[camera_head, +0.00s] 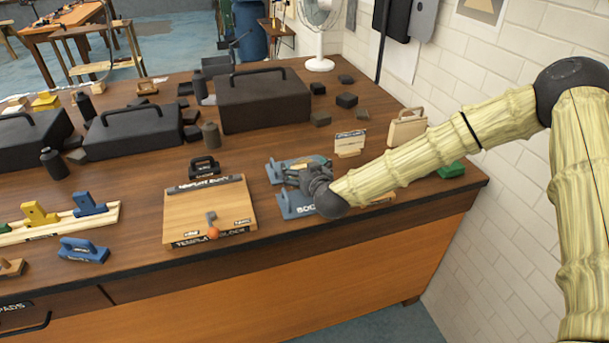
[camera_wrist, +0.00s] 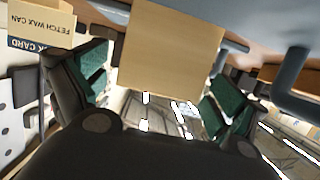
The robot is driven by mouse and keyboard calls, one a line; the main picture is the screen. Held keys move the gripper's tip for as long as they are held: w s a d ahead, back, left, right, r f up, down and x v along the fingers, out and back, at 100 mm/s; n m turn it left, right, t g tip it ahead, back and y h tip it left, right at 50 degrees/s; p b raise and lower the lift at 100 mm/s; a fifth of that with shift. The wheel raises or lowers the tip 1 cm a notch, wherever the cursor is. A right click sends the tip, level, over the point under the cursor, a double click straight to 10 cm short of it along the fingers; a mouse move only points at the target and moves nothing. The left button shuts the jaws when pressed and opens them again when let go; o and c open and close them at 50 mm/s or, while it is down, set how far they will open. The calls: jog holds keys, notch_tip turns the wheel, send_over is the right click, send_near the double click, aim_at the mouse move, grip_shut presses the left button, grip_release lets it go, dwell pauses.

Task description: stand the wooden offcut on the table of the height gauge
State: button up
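In the wrist view a plain light-wood block, seemingly the offcut (camera_wrist: 168,45), shows as a pale square face between my gripper's green-padded fingers (camera_wrist: 160,85). The fingers are wide apart. In the head view my gripper (camera_head: 308,178) is low over blue fixtures near the bench's right front, and the block is not discernible there. A blue plate (camera_head: 296,207) with a partly hidden label lies under my gripper. I cannot tell surely which blue part is the height gauge.
A small lettered card (camera_head: 350,142) stands behind my wrist; its upside-down text shows in the wrist view (camera_wrist: 40,30). A wooden template board (camera_head: 208,205) lies to the left. A green block (camera_head: 451,170) is at the right. Dark cases (camera_head: 262,100) fill the back. A white wall (camera_head: 510,190) bounds the right.

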jog(key=c, duration=1.1)
jog(key=shift+c, duration=0.2)
jog(key=shift+r, duration=0.15)
